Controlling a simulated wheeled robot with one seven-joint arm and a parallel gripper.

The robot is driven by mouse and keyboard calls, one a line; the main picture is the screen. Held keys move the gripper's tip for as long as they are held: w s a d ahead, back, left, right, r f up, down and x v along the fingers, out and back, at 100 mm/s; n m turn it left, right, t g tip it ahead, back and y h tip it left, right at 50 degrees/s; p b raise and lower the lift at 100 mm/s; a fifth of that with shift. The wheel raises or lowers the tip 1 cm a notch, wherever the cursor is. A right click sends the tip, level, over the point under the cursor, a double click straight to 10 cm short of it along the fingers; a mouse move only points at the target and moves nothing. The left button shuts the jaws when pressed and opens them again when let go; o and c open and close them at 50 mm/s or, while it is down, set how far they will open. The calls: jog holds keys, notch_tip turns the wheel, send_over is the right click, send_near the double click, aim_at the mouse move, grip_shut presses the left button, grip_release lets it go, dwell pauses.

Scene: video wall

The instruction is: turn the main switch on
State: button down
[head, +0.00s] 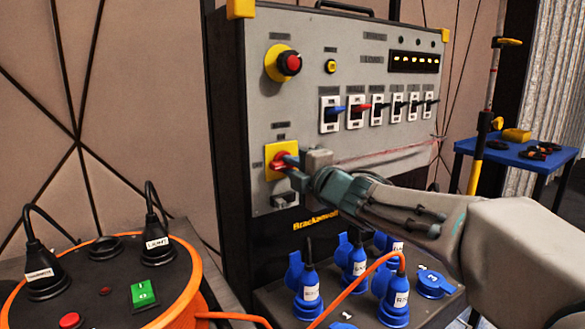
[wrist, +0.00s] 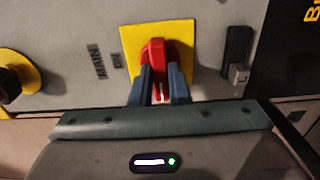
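The main switch (head: 279,164) is a red rotary handle on a yellow square plate (head: 270,151), low on the left of the grey panel. In the wrist view the red handle (wrist: 157,52) stands in front of its yellow plate (wrist: 130,42), with "MAIN" lettering beside it. My gripper (head: 291,169) is at the switch, one finger on each side of the handle. In the wrist view the fingers of my gripper (wrist: 160,88) look closed against the handle's sides. The fingers hide part of the handle, and its exact angle is hard to read.
A red knob on a yellow base (head: 288,64) sits above the switch. A row of small levers (head: 377,111) is on the right, under a lit amber display (head: 414,62). Blue sockets (head: 354,257) and an orange cable reel (head: 190,285) stand below. A blue table (head: 515,157) is behind.

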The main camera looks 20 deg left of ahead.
jog(key=shift+r+m+p, duration=0.1)
jog(key=shift+m+p, duration=0.3)
jog(key=shift+p, duration=0.05)
jog(key=shift+w+d+r+m+p, duration=0.1)
jog(key=shift+m+p, duration=3.2)
jog(key=shift+m, duration=0.95)
jog(key=shift+w+d+m+p, duration=0.1)
jog(key=shift+m+p, duration=3.15)
jog(key=shift+m, duration=1.3)
jog(key=c, duration=1.4)
grip_release()
